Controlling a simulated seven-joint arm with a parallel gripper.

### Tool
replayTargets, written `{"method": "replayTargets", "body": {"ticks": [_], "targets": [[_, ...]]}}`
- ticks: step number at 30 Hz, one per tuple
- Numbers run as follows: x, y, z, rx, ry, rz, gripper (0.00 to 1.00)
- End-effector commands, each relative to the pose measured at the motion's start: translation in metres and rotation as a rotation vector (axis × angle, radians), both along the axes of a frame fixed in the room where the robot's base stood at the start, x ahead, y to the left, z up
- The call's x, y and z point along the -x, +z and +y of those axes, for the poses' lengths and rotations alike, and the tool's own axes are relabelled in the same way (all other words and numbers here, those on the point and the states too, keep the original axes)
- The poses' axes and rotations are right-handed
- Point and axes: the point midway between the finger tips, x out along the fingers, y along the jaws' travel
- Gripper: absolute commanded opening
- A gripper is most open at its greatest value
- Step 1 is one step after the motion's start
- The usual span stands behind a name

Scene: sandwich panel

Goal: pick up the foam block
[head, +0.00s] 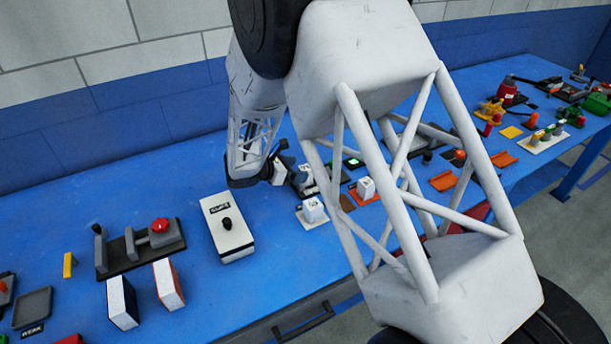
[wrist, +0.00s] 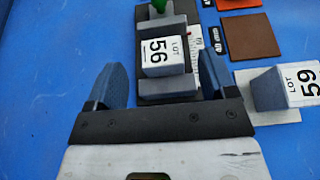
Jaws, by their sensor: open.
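A pale block with a white label reading LOT 56 (wrist: 162,55) sits in a grey holder with raised ends (wrist: 170,90); I take it as the foam block, though its material is not clear. My gripper (wrist: 160,64) is open, with one blue-grey finger to the left of the block and the other to its right. The fingers look apart from it, and their height relative to it is hard to tell. In the head view my gripper (head: 275,168) is small and partly hidden by my own arm.
A second block marked LOT 59 (wrist: 283,88) stands on a white plate just right of my right finger. A brown square (wrist: 245,38) lies beyond it. The blue bench left of the holder is clear. A white box with a black knob (head: 228,232) stands nearer the front.

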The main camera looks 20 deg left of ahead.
Motion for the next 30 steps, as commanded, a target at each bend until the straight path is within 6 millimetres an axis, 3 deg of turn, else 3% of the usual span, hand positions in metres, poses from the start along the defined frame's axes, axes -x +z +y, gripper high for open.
{"method": "replayTargets", "body": {"ticks": [10, 28, 30], "targets": [[-0.022, -0.014, -0.025, 0.001, -0.001, 0.001, 0.78], [-0.024, -0.014, -0.027, 0.000, -0.001, 0.000, 0.78], [-0.024, -0.014, -0.027, 0.000, -0.001, 0.000, 0.70]]}}
